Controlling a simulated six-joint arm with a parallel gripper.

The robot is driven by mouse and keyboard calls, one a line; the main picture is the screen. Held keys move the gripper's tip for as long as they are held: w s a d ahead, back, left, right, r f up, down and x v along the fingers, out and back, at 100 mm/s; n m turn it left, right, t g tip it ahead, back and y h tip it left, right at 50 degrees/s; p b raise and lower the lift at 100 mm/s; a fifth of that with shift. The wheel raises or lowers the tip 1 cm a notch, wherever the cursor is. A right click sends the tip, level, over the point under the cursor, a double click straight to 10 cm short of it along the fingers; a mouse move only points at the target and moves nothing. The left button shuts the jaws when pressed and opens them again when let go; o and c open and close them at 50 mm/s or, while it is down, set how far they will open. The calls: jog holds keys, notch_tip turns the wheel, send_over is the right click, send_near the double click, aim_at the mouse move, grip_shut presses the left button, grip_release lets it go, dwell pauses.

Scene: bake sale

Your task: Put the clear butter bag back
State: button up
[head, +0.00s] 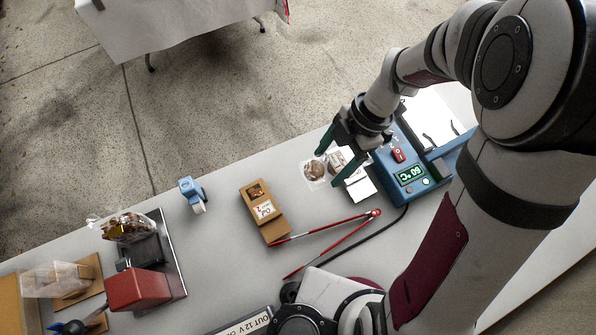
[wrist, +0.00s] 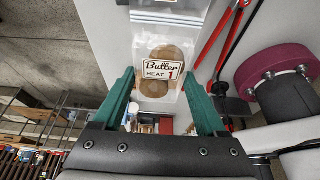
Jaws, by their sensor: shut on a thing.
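The clear butter bag (head: 314,171) holds round brown pieces and shows in the head view at the fingertips of my gripper (head: 333,162). In the wrist view the bag (wrist: 172,54) carries a white label reading "Butter HEAT 1". My gripper (wrist: 158,82) has its green fingers on either side of the bag, shut on it, and the bag spans the gap between them. The bag is over the grey table (head: 226,228) near its far edge; I cannot tell whether it touches the tabletop.
A blue heater (head: 418,172) reading 60 °C stands right of my gripper. Red tongs (head: 335,230) lie in front. A brown box (head: 263,212) and blue item (head: 192,194) stand left. A red block (head: 138,289) and other bags (head: 128,228) are farther left.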

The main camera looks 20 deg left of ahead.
jog(key=a+f, duration=0.4)
jog(key=f, duration=0.1)
jog(key=a+f, duration=0.2)
jog(key=shift+s+a+f, duration=0.2)
jog(key=shift+s+f, duration=0.15)
jog(key=shift+s, duration=0.05)
jog(key=shift+f, duration=0.2)
jog(key=shift+f, duration=0.35)
jog(key=o, duration=0.8)
jog(key=shift+o, duration=0.2)
